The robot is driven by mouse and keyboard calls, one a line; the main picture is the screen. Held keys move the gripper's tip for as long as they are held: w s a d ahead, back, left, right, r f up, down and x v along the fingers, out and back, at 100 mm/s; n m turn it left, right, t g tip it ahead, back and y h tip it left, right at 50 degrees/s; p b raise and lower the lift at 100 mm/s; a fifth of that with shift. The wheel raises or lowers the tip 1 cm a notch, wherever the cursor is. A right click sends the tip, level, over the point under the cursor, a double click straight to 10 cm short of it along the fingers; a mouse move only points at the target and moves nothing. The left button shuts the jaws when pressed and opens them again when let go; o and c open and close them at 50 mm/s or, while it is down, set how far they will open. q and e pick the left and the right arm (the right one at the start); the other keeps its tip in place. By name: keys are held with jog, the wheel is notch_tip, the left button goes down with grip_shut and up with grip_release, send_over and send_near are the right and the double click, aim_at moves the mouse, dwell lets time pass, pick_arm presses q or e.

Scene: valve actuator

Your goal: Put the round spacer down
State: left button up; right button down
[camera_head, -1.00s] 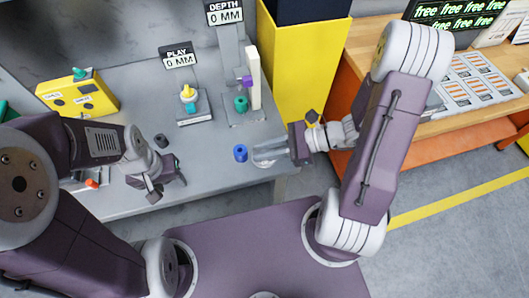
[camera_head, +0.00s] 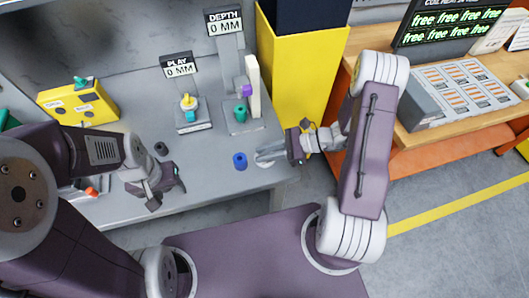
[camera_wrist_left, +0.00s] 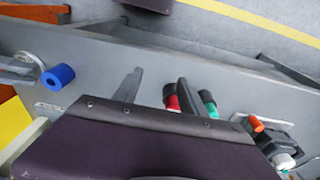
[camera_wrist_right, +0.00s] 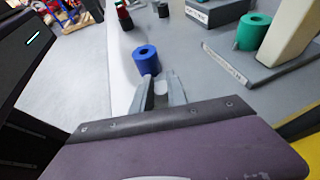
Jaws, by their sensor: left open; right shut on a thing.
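My right gripper (camera_head: 266,154) is low over the front edge of the grey table, at the blue ring's right. In the right wrist view its fingers (camera_wrist_right: 160,94) are closed on a small light grey piece (camera_wrist_right: 161,86), which seems to be the round spacer; the fingers partly hide it, so its outline is unclear. I cannot tell whether it touches the table. The blue ring (camera_wrist_right: 147,59) stands just beyond the fingertips, apart from them; it also shows in the head view (camera_head: 240,161). My left gripper (camera_head: 168,192) is open and empty near the table's front left.
A dial stand marked PLAY (camera_head: 193,118) and a post stand marked DEPTH (camera_head: 242,120), with a teal ring (camera_wrist_right: 254,31), are behind. A yellow box (camera_head: 75,103) is back left; a yellow bin (camera_head: 296,85) adjoins the table's right.

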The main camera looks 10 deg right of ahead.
jog(key=shift+f, duration=0.1)
jog(key=c, duration=1.3)
grip_release()
